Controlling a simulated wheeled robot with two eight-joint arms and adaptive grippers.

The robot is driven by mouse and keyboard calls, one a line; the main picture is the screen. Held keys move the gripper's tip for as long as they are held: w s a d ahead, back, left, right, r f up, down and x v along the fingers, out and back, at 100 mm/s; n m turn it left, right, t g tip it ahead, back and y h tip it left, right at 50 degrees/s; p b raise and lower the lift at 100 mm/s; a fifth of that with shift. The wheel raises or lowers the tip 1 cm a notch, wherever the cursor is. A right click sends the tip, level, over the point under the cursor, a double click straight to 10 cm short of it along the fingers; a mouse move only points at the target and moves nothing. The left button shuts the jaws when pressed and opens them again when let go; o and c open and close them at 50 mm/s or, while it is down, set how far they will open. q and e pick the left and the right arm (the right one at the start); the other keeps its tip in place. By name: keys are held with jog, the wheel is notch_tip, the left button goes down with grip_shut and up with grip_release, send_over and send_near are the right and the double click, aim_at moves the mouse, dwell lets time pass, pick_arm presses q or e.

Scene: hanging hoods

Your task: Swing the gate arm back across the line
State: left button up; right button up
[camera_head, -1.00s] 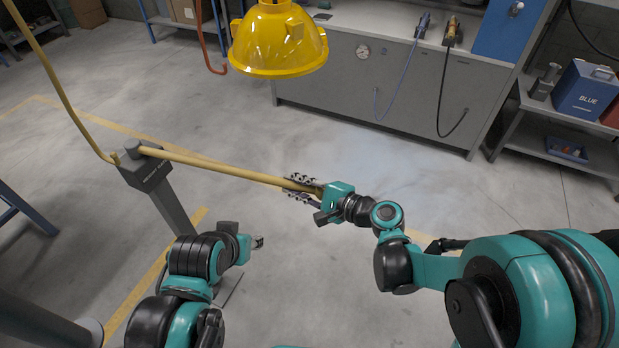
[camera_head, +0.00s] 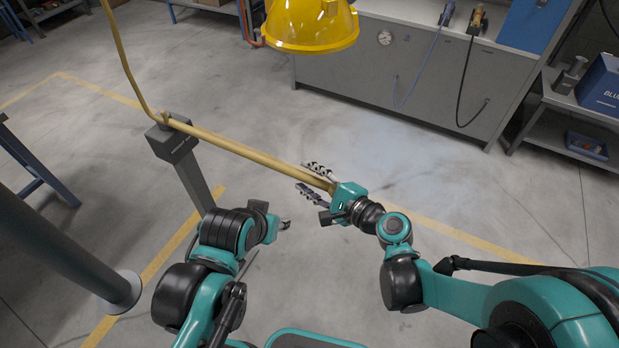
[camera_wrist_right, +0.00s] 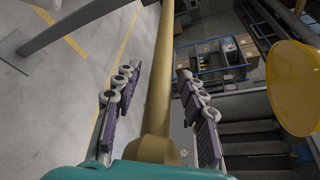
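The gate arm (camera_head: 245,151) is a long yellow bar running from a grey post (camera_head: 173,143) to my right gripper. In the head view it overlaps the direction of a yellow floor line (camera_head: 470,237), which emerges beyond my right wrist. My right gripper (camera_head: 312,182) is open at the bar's free end, with one finger on each side. In the right wrist view, the bar (camera_wrist_right: 158,85) runs between the spread fingers (camera_wrist_right: 158,100), with gaps on both sides. My left gripper (camera_head: 284,225) is low, near the post and apart from the bar; its fingers are too small to read.
A yellow hood (camera_head: 310,25) hangs above the bar. A grey bench (camera_head: 400,75) stands behind, with a shelf unit (camera_head: 560,100) at right. A dark column (camera_head: 60,250) stands at left. The floor beyond the bar is clear.

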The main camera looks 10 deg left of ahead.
jog(key=shift+d, duration=0.1)
jog(key=v, duration=1.1)
jog(key=shift+s+d, duration=0.3)
